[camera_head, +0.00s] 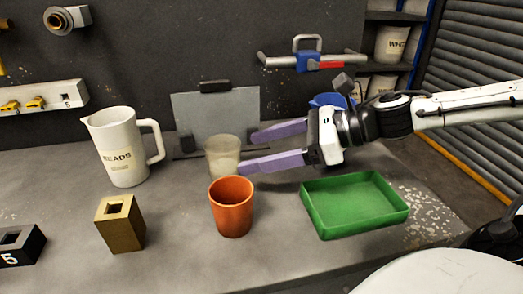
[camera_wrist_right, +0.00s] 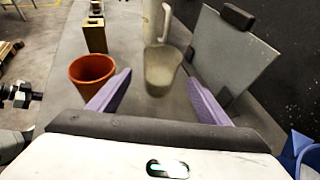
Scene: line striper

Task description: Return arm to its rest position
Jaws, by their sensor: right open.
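My right gripper (camera_head: 262,148) reaches in from the right with its two purple fingers open. Its fingertips are close to a translucent beige cup (camera_head: 222,152) on the bench. In the right wrist view, this cup (camera_wrist_right: 162,72) stands upright just beyond and between the open fingers (camera_wrist_right: 158,90), and nothing is held. An orange cup (camera_head: 231,206) stands upright in front of the gripper; it also shows left of the fingers in the right wrist view (camera_wrist_right: 92,72). My left gripper is not in view.
A green tray (camera_head: 355,229) lies on the bench below my right arm. A white pitcher (camera_head: 122,150) and a brass block (camera_head: 119,223) stand to the left. A grey panel (camera_head: 205,108) stands behind the beige cup. The front middle of the bench (camera_head: 185,255) is clear.

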